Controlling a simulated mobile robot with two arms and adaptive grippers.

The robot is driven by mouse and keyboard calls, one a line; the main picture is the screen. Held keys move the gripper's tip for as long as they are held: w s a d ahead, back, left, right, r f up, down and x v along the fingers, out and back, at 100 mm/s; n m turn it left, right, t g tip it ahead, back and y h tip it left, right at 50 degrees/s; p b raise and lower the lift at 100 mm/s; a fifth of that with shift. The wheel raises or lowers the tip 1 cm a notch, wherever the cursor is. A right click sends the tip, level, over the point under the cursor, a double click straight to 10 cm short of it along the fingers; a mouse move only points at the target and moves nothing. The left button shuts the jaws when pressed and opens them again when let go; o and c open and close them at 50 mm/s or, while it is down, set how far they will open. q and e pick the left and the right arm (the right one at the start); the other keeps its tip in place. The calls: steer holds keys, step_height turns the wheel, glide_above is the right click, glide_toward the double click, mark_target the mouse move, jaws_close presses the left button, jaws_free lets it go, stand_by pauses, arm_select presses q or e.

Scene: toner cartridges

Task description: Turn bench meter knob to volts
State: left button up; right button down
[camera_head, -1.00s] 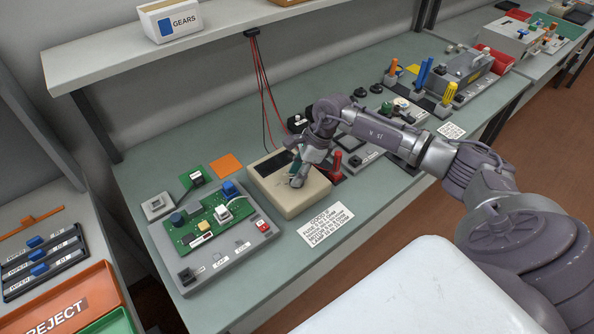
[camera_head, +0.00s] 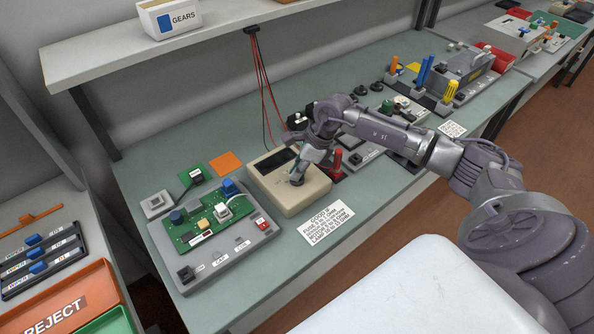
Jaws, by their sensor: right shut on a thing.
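The bench meter (camera_head: 287,204) is a beige box with a dark display (camera_head: 270,162) on the green-grey bench, left of the picture's middle. My right gripper (camera_head: 298,179) reaches over it from the right, fingers pointing down at its top face. It is shut on the meter's knob, which is mostly hidden by the fingers. The knob's pointer and the scale markings cannot be read. My left gripper is not in view.
A grey fixture with a green circuit board (camera_head: 210,215) stands left of the meter. A printed label card (camera_head: 326,222) lies in front. Red probes (camera_head: 337,160) stand close to its right. A shelf (camera_head: 220,38) overhangs the back, with red leads (camera_head: 262,75) hanging down.

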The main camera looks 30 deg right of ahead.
steer(key=m+b, duration=0.1)
steer(key=m, duration=0.1)
steer(key=m+t+h+b, duration=0.1)
steer(key=m, duration=0.2)
steer(key=shift+h, duration=0.3)
steer(key=shift+m+t+h+b, duration=0.5)
steer(key=shift+m+h+b, duration=0.3)
steer(key=shift+m+b, duration=1.2)
steer(key=shift+r+m+p, duration=0.1)
steer(key=shift+m+p, duration=0.3)
steer(key=shift+m, duration=0.2)
steer(key=c, duration=1.2)
jaws_free()
steer(key=shift+c, duration=0.2)
steer(key=v, duration=1.2)
